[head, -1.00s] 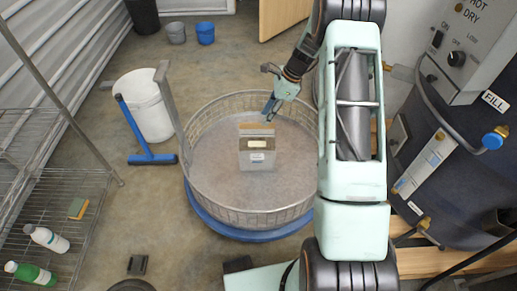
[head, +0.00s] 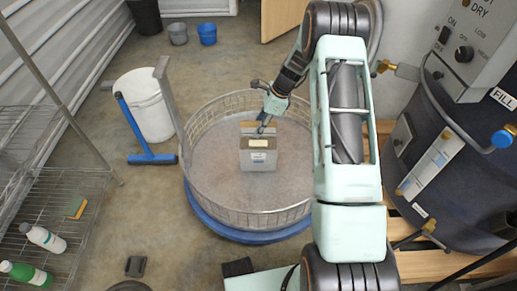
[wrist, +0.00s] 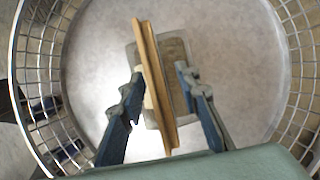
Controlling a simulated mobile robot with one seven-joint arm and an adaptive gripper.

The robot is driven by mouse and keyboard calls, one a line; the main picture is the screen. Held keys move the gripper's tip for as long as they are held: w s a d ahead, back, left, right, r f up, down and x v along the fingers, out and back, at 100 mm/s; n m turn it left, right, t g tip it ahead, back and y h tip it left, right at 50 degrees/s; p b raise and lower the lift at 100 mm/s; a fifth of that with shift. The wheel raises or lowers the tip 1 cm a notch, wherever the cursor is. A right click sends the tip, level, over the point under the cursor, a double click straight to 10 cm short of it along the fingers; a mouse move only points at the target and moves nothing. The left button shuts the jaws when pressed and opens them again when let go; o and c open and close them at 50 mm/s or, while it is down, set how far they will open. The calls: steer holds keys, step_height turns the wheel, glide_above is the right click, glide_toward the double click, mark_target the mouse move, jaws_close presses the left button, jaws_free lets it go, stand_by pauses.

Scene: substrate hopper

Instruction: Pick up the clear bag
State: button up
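The clear bag (head: 258,162) looks like a greyish, see-through pouch with a pale label and a tan strip along its top. It stands in the round wire-walled basket (head: 222,215). My gripper (head: 262,129) is just above the bag's top edge. In the wrist view, the tan strip (wrist: 154,80) runs between the two blue fingers of my gripper (wrist: 159,74), with visible gaps, and the bag's grey body (wrist: 176,52) shows behind it. The gripper is open. I cannot tell how far the fingertips reach below the strip.
A metal post (head: 172,110) rises beside the basket's left rim. A white bucket (head: 145,100) and a blue squeegee (head: 150,157) stand to the left, near a wire shelf (head: 60,190) with bottles. A dark machine (head: 455,170) stands at right. The basket floor around the bag is clear.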

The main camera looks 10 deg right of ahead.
steer(key=shift+f, duration=0.3)
steer(key=shift+c, duration=0.2)
jaws_close()
steer(key=shift+r, duration=0.15)
stand_by(0.4)
